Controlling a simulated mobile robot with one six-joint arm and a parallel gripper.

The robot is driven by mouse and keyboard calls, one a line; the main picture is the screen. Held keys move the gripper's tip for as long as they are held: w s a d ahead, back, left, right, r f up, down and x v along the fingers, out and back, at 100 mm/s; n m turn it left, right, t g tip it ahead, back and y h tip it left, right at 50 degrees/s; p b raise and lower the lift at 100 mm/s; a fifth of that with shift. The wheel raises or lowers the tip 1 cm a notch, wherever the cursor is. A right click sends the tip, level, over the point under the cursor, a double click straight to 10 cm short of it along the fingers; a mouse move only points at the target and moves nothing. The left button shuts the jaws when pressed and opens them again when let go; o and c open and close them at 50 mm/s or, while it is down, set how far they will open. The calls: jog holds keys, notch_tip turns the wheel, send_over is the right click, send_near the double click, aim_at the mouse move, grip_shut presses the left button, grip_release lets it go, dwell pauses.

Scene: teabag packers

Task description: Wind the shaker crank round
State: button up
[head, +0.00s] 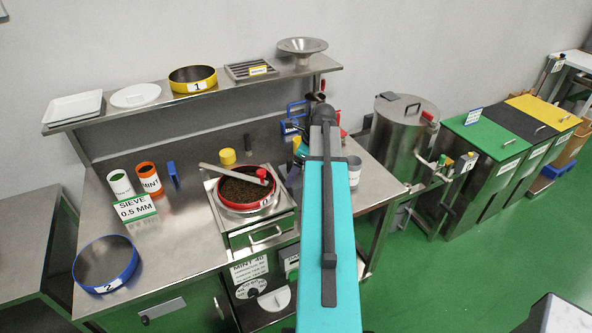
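The shaker (228,222) is a steel box set in the bench, left of my arm. A red-rimmed sieve (246,207) marked 0 sits on it, full of dark leaf. A flat steel bar (225,172) with a red knob (262,173) at its right end reaches over the sieve. I see no part that is clearly the crank; my turquoise arm hides the area right of the shaker. A dark part by the arm's far end, right of the sieve, looks like my gripper (292,177). Its fingers are too small and covered to read.
A blue sieve (105,264) marked 2 and two canisters (148,179) stand on the bench's left. A yellow sieve (193,79) marked 1 is on the shelf (230,82) above. A steel drum (403,125) and lidded bins (490,135) stand right; green floor there is open.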

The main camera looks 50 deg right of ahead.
jog(key=shift+f, duration=0.1)
jog(key=shift+w+d+f, duration=0.1)
jog(key=shift+w+f, duration=0.1)
jog(key=shift+w, duration=0.5)
jog(key=shift+w+d+f, duration=0.1)
jog(key=shift+w+f, duration=0.05)
jog(key=shift+w, duration=0.55)
jog(key=shift+a+r, duration=0.1)
jog(key=shift+c, duration=0.2)
jog(key=c, duration=1.8)
jog(key=shift+c, duration=0.3)
